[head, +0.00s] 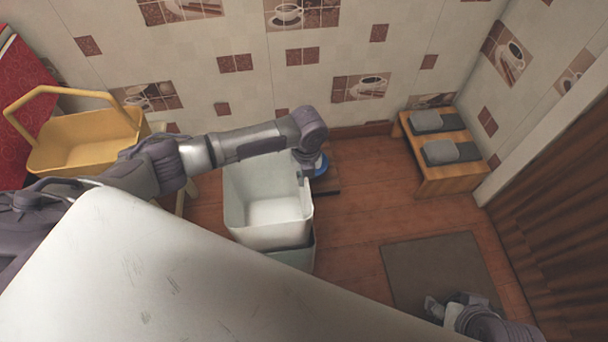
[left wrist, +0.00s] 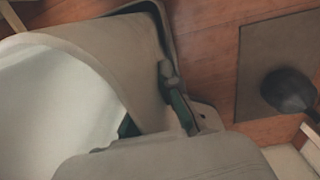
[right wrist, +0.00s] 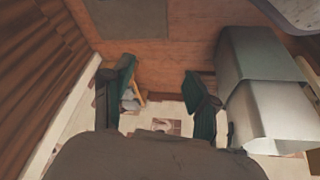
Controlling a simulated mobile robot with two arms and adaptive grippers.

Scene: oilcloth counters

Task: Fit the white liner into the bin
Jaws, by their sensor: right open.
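The white liner (head: 268,212) stands above the grey-green bin (head: 300,258), its open top up. In the right wrist view much of the liner (right wrist: 270,112) sticks out beyond the bin (right wrist: 258,52). I cannot tell whether its lower end is inside the bin's rim. My left gripper (head: 308,172) is at the liner's far right rim. In the left wrist view the liner's wall (left wrist: 105,55) runs between its fingers (left wrist: 152,115), which are shut on it. My right gripper (right wrist: 160,98) is open and empty, over the mat's front right in the head view (head: 438,308).
A brown mat (head: 440,265) lies right of the bin. A low wooden bench (head: 445,170) with grey slippers (head: 450,152) stands by the far wall. A yellow basket (head: 85,140) is at left. A white counter (head: 170,270) fills the foreground.

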